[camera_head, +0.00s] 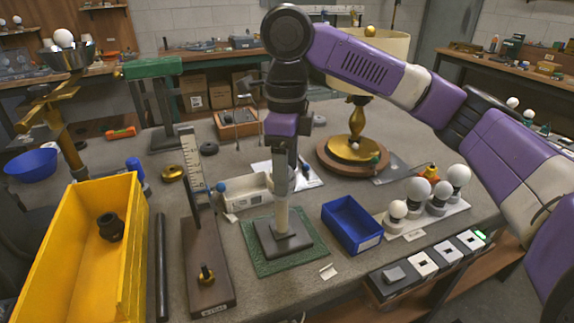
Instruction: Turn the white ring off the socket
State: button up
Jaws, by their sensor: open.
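My gripper (283,186) points straight down at the middle of the table, over a pale upright post (281,216). The post stands on a dark square base (284,240) on a green mat (255,261). My jaws are open around or just in front of the top of the post; I cannot tell which. They hide that top, so I cannot make out the white ring or the socket there. A black socket-like part (110,227) lies in the yellow bin (52,264) at left.
An empty blue bin (351,224) stands right of the mat, with several white bulbs (417,190) on a rack beyond it. A wooden stand with a scale (205,250) is close on the left. A brass lamp (356,125) stands behind.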

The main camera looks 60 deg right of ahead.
jog(key=shift+a+m+p, duration=0.15)
jog(key=shift+m+p, duration=0.6)
jog(key=shift+m, duration=0.65)
jog(key=shift+a+m+p, duration=0.1)
jog(key=shift+m+p, duration=0.65)
jog(key=shift+m, duration=0.65)
jog(key=shift+a+r+m+p, duration=0.1)
jog(key=shift+a+m+p, duration=0.1)
jog(key=shift+m+p, duration=1.7)
jog(key=shift+w+a+m+p, duration=0.1)
jog(key=shift+m+p, duration=0.6)
jog(key=shift+m, duration=0.8)
jog(key=shift+w+a+m+p, duration=0.1)
jog(key=shift+m+p, duration=0.8)
jog(key=shift+m, duration=0.2)
jog(key=shift+w+m+p, duration=0.2)
jog(key=shift+m+p, duration=1.45)
jog(key=shift+m, duration=0.65)
